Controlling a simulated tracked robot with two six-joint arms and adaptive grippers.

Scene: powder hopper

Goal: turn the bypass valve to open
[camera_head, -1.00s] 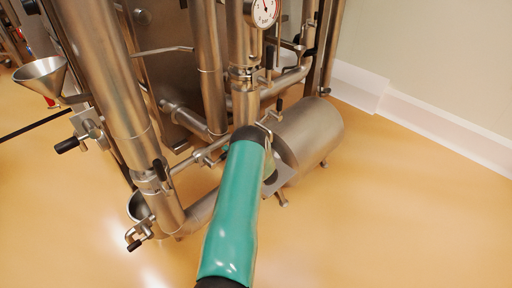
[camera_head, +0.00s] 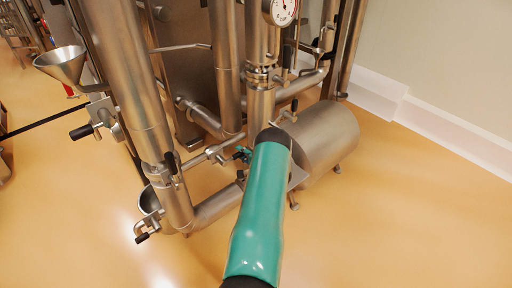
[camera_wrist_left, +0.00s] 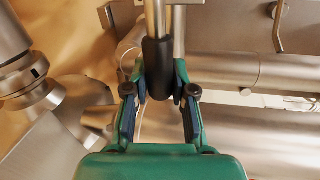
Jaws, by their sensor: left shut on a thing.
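My left gripper (camera_head: 242,154) is by the thin horizontal pipe between the steel columns, just left of my green arm link. In the left wrist view, my left gripper (camera_wrist_left: 160,72) has its two fingers on either side of a black-sleeved lever handle (camera_wrist_left: 157,58) and is shut on it. The handle's bare steel stem (camera_wrist_left: 155,17) runs up out of that view. The valve body is not clear in either view, and no label shows that this is the bypass valve. My right gripper is not in view.
A horizontal steel tank (camera_head: 330,140) lies close right of my arm. A round gauge (camera_head: 284,9) is above. A steel funnel (camera_head: 62,66) and black-gripped levers (camera_head: 81,132) are on the left. Open floor (camera_head: 400,220) lies right and in front.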

